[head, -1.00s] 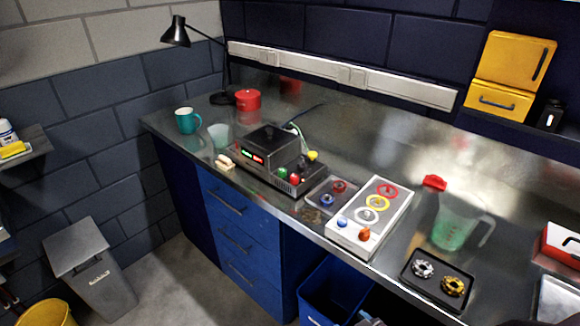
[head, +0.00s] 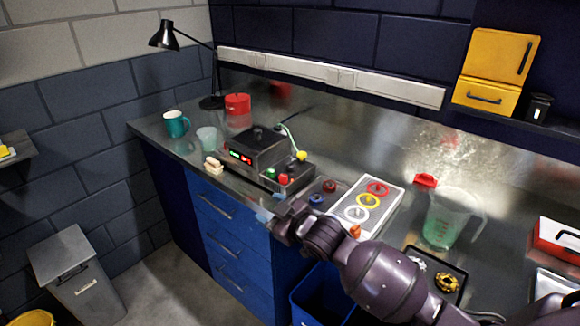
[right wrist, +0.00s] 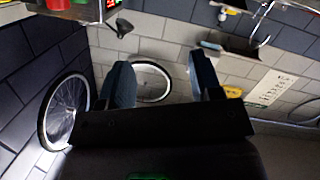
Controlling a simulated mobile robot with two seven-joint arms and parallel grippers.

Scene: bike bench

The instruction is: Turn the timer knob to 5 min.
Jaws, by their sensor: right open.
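A dark box-shaped device (head: 254,148) with a lit green and red display (head: 240,155) stands on the bench. Its low base carries a green button (head: 271,173), a red button (head: 283,179) and other small controls. I cannot make out which one is the timer knob, nor its setting. My right gripper (head: 271,207) is in front of the device's right end, near the bench's front edge, apart from the controls. In the right wrist view the gripper (right wrist: 162,82) has its fingers wide apart with nothing between them. Part of the device (right wrist: 85,10) shows at that view's top left. My left gripper is out of view.
A white panel with coloured rings (head: 368,206) lies right of the device, partly behind my right arm. A jug (head: 445,218) and a black tray (head: 457,268) stand further right. A teal mug (head: 176,124), clear cup (head: 207,138) and red tin (head: 237,104) are at left.

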